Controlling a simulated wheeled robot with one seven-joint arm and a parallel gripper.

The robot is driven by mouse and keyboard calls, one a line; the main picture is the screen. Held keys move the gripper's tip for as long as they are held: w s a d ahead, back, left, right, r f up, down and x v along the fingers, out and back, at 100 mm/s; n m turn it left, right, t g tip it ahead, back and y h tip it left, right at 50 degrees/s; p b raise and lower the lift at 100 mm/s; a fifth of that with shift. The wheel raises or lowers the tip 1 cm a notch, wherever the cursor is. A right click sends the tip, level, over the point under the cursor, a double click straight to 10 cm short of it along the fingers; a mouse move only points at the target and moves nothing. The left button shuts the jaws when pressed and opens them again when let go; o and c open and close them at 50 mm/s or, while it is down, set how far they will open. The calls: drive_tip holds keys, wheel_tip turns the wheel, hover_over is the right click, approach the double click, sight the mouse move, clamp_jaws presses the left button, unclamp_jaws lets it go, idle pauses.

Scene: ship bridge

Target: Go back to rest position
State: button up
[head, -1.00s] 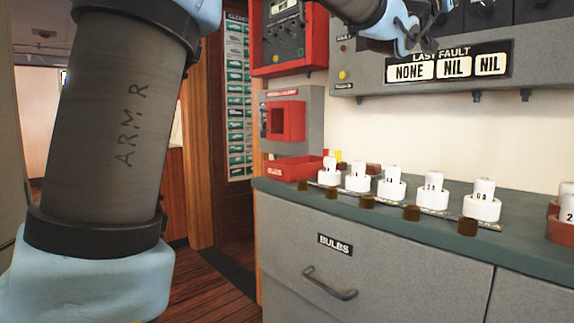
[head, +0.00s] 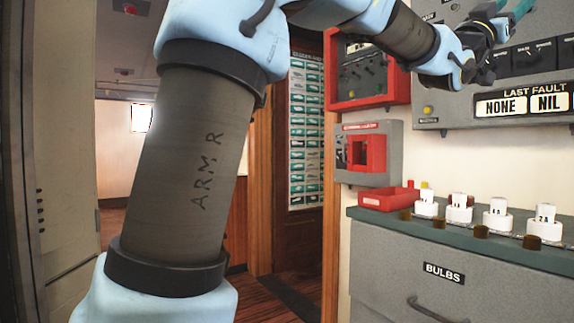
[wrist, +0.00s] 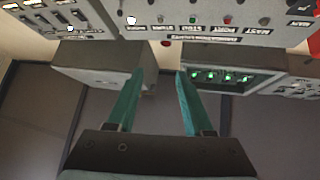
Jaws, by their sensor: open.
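My gripper (head: 508,12) is at the top right of the head view, raised in front of the grey wall panel (head: 462,112). In the wrist view its two teal fingers (wrist: 159,100) stand apart with nothing between them. Beyond the fingers are a grey box (wrist: 95,65) and an open box with several green lights (wrist: 222,76). My arm crosses the upper part of the head view, and its "ARM R" link fills the left middle.
A counter (head: 480,240) with several white labelled pieces (head: 497,212) and a red tray (head: 388,198) stands at the lower right. Its front has a BULBS drawer (head: 443,272). A red-framed panel (head: 368,102) hangs on the wall. A doorway with wooden floor opens left of the counter.

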drive_tip(key=w+a+f+n+t+y, duration=0.3)
drive_tip(key=w+a+f+n+y, duration=0.15)
drive_tip(key=w+f, duration=0.45)
drive_tip(key=w+a+f+n+t+y, duration=0.35)
drive_tip(key=w+f+y, duration=0.3)
drive_tip(key=f, duration=0.35)
drive_tip(key=w+a+f+n+g+y, duration=0.1)
drive_tip(key=w+a+f+n+y, duration=0.2)
drive_tip(key=a+f, duration=0.8)
drive_tip(key=w+a+f+n+g+y, duration=0.15)
drive_tip(key=a+f+y, duration=0.35)
drive_tip(key=a+f, duration=0.55)
drive_tip(key=s+a+f+n+g+y, duration=0.1)
drive_tip(key=s+a+f+g+y, duration=0.15)
drive_tip(key=a+f, duration=0.35)
drive_tip(key=s+a+f+n+g+y, duration=0.1)
drive_tip(key=s+a+f+n+y, duration=0.2)
drive_tip(key=f, duration=0.4)
drive_tip(key=s+a+f+n+g, duration=0.1)
drive_tip(key=s+a+f+g, duration=0.2)
drive_tip(key=s+a+f, duration=0.3)
drive_tip(key=s+a+f+g, duration=0.25)
drive_tip(key=s+a, duration=0.25)
drive_tip(key=s, duration=0.4)
wheel_tip(320, 180, up, 19)
drive_tip(key=p, duration=1.9)
drive_tip(key=shift+a+p, duration=0.2)
drive_tip(key=shift+p, duration=0.15)
drive_tip(key=shift+w, duration=0.1)
